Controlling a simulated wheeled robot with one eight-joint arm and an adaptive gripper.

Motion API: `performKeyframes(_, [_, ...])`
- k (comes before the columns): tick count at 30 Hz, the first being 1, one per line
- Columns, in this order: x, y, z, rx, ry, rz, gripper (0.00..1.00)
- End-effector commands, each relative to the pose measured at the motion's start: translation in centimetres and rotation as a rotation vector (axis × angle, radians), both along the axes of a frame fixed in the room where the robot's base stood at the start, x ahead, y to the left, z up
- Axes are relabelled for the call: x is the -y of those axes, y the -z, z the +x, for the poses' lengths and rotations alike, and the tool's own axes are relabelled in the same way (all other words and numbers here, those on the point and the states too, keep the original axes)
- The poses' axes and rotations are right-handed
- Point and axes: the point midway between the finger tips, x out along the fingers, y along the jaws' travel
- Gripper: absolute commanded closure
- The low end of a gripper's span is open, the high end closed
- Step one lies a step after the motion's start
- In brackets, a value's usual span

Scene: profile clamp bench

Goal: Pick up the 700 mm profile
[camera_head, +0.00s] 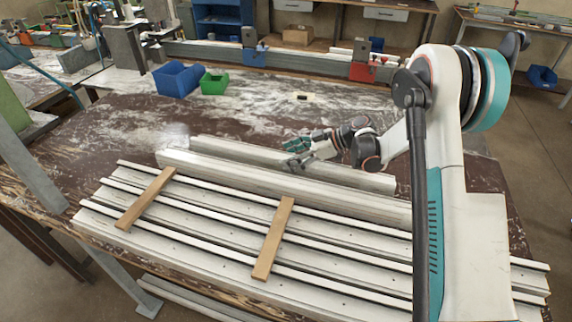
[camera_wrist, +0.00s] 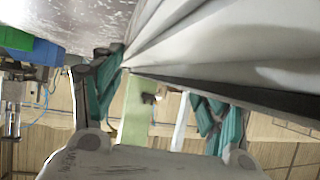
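Two long grey profiles lie on the worktable near its middle: a back profile (camera_head: 240,152) and a thicker front profile (camera_head: 220,172). I cannot tell from their looks which is the 700 mm one. My gripper (camera_head: 296,153) is at the back profile, with its teal fingers pointing left and hiding part of it. In the wrist view, the fingers of my gripper (camera_wrist: 158,102) are spread apart. A pale grey profile surface (camera_wrist: 220,45) fills the upper right there, close to the fingers. I cannot tell whether it lies between them or touches them.
Several flat rails (camera_head: 190,230) lie in front, with two wooden strips (camera_head: 273,238) across them. A blue bin (camera_head: 177,80) and a green bin (camera_head: 213,84) stand behind. A long beam with a blue clamp (camera_head: 254,56) and a red clamp (camera_head: 364,71) runs farther back.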

Motion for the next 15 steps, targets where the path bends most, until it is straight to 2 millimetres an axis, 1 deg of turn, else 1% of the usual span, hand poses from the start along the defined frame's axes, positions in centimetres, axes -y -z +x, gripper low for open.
performKeyframes(1, [-0.02, 0.02, -0.05, 0.000, -0.001, 0.000, 0.59])
performKeyframes(2, [-0.02, 0.03, -0.05, 0.000, -0.001, -0.001, 0.66])
performKeyframes(3, [-0.03, 0.03, -0.05, 0.000, -0.002, -0.001, 0.75])
performKeyframes(5, [-0.03, 0.03, -0.05, 0.000, -0.002, -0.001, 0.89])
performKeyframes(7, [-0.02, 0.04, -0.06, 0.000, -0.002, -0.001, 0.91])
performKeyframes(15, [-0.04, -0.01, -0.06, 0.000, -0.002, 0.000, 0.92])
